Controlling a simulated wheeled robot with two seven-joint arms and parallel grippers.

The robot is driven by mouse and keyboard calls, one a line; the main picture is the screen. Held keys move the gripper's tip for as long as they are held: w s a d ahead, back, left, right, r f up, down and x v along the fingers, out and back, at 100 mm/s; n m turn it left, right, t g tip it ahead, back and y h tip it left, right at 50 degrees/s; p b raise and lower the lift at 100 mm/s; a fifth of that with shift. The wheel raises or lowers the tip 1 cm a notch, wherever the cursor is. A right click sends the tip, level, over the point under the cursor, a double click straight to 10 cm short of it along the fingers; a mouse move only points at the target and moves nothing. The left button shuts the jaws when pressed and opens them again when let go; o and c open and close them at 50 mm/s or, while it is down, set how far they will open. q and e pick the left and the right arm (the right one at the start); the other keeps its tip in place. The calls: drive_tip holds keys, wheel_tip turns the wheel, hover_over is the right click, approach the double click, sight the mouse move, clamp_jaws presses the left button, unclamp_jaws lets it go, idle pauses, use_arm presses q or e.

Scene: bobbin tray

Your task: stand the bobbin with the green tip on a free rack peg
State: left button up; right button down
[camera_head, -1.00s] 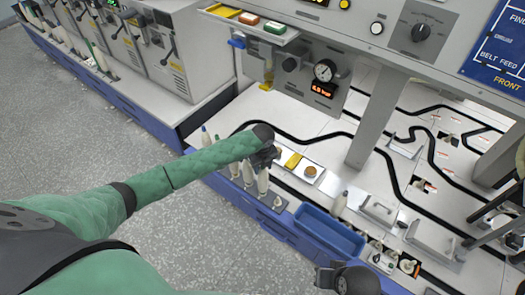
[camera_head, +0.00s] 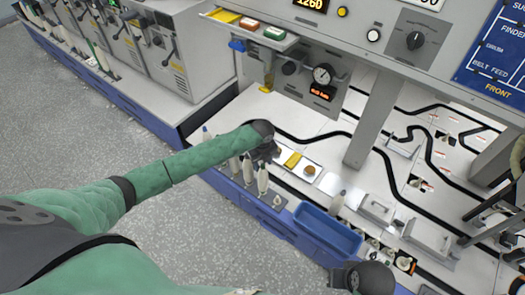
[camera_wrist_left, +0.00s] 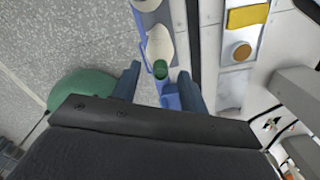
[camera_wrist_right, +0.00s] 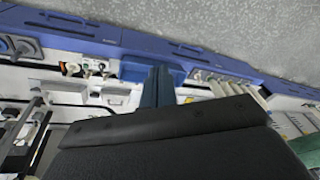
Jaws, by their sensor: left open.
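My left gripper (camera_head: 267,158) is over the row of white bobbins along the front of the bench. In the left wrist view its fingers (camera_wrist_left: 160,76) are apart, with a green tip (camera_wrist_left: 160,68) between them. A pale bobbin body (camera_wrist_left: 155,43) shows just beyond the tip; I cannot tell whether the fingers touch it. In the head view that tip is hidden by the gripper. White bobbins (camera_head: 247,169) stand on the rack beside and below the gripper. My right gripper (camera_wrist_right: 157,86) has its fingers together and looks empty.
A blue bin (camera_head: 327,231) stands right of the rack. A plate with a yellow block (camera_head: 292,160) and a round brown piece (camera_head: 310,170) lies behind the rack.

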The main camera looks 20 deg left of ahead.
use_arm(q)
drive_tip(key=shift+r+p, duration=0.5)
drive_tip(key=shift+r, duration=0.2)
drive_tip(key=shift+r+p, duration=1.5)
drive_tip(key=shift+r, duration=0.1)
drive_tip(key=shift+r+p, duration=0.5)
drive_tip(key=shift+r, duration=0.05)
drive_tip(key=shift+r+p, duration=0.45)
drive_tip(key=shift+r, duration=0.1)
use_arm(e)
wheel_tip(320, 180, down, 17)
drive_tip(key=d+h, duration=0.1)
drive_tip(key=d, duration=0.1)
drive_tip(key=shift+w+g, duration=0.4)
drive_tip(key=shift+w, duration=0.05)
drive_tip(key=shift+r, duration=0.1)
